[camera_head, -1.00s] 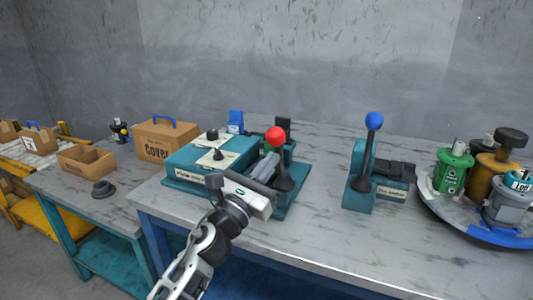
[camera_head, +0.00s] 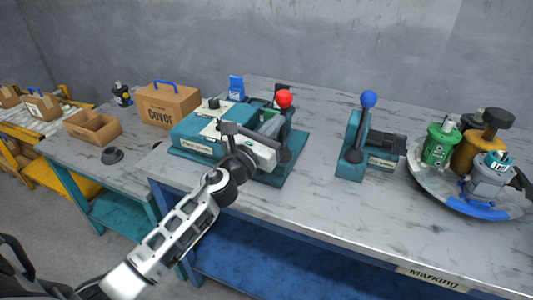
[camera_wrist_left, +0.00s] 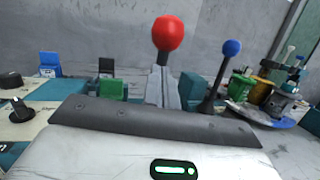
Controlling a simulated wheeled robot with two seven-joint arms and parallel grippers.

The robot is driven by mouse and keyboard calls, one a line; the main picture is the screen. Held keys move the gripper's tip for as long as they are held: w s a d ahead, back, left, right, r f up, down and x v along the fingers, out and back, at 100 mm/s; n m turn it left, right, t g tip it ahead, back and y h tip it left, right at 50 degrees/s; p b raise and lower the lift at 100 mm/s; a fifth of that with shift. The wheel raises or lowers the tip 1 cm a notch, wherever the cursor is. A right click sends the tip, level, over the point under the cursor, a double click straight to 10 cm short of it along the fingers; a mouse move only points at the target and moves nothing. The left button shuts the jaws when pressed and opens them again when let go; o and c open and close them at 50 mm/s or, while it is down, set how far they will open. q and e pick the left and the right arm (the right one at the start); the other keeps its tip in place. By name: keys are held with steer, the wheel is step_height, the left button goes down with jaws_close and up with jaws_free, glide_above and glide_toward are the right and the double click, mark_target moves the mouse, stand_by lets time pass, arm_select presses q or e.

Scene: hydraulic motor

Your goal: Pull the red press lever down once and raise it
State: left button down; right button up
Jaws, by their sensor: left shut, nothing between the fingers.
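The red press lever has a red ball knob (camera_head: 284,99) on a dark shaft. It stands nearly upright on a teal press (camera_head: 292,172) on the grey table. The knob also shows large in the left wrist view (camera_wrist_left: 168,33). My left gripper (camera_head: 272,124) is shut and empty, just left of the shaft and below the knob in the head view. In the wrist view its grey fingers (camera_wrist_left: 161,88) point forward under the knob and hide most of the shaft. I cannot tell whether they touch it. My right gripper is not in view.
A second teal press with a blue-knobbed lever (camera_head: 368,99) stands to the right. A round tray (camera_head: 432,189) with motor parts is farther right. A cardboard box marked Cover (camera_head: 167,105) stands to the left. The table between the blue lever and the front edge is clear.

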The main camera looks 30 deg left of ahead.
arm_select(q)
steer(key=shift+w+a+r, duration=0.1)
steer(key=shift+w+r, duration=0.15)
steer(key=shift+w, duration=0.2)
steer(key=shift+r, duration=0.15)
steer(key=s+r+b+v, duration=0.1)
steer(key=r+v, duration=0.2)
steer(key=v, duration=1)
steer(key=s+d+f+m+g, duration=0.3)
steer(key=f+m, duration=0.5)
steer(key=m, duration=0.4)
steer(key=s+d+f+m+g, duration=0.3)
steer(key=s+d+f+m, duration=0.2)
steer(key=m, duration=0.7)
steer(key=s+d+f+m+g, duration=0.3)
steer(key=s+f+m, duration=0.4)
steer(key=f+m, duration=0.4)
steer(key=shift+s+d+f+m+g, duration=0.2)
steer(key=shift+d+m+g, duration=0.25)
steer(key=shift+d, duration=0.35)
